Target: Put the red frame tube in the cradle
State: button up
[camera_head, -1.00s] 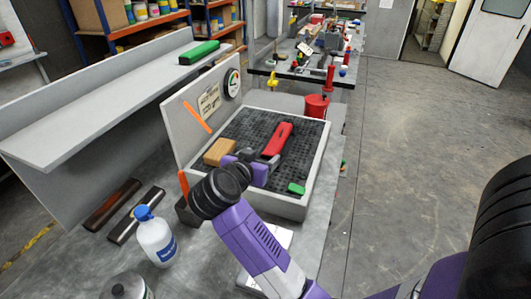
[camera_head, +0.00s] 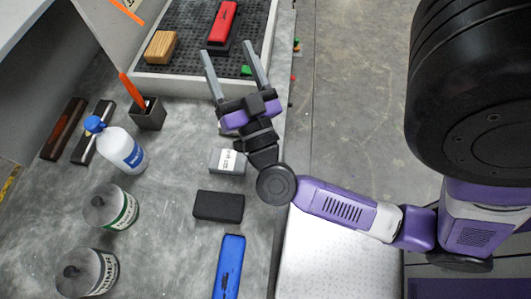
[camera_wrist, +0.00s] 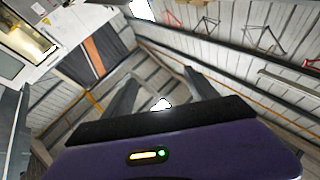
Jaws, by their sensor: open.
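The red frame tube (camera_head: 222,22) lies lengthwise on the black mesh floor of the grey-walled tray at the top of the head view. A dark piece (camera_head: 218,47) shows under and at its near end; I cannot tell whether this is the cradle. My gripper (camera_head: 227,48) is open and empty, its two long grey fingers spread apart. In the picture its fingertips lie just below and beside the tube's near end, and they look raised above the tray. The wrist view shows both fingers (camera_wrist: 161,90) apart with nothing between them, facing walls and no tube.
The tray (camera_head: 180,83) also holds a wooden block (camera_head: 160,46) and a green piece (camera_head: 247,70). A bottle (camera_head: 122,150), a pen cup (camera_head: 148,113), two tins (camera_head: 112,208), a black block (camera_head: 218,206) and a blue block (camera_head: 229,266) stand on the bench.

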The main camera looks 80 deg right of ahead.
jog(key=s+a+f+n+t+y, duration=0.2)
jog(key=a+n+t+y, duration=0.1)
jog(key=a+n+y, duration=0.3)
jog(key=s+a+f+n+t+y, duration=0.1)
jog(key=a+f+n+t+y, duration=0.25)
jog(key=a+y, duration=0.45)
jog(key=s+a+f+n+g+y, duration=0.3)
jog(key=s+a+f+g+y, duration=0.2)
jog(key=s, duration=0.3)
jog(key=shift+f, duration=0.75)
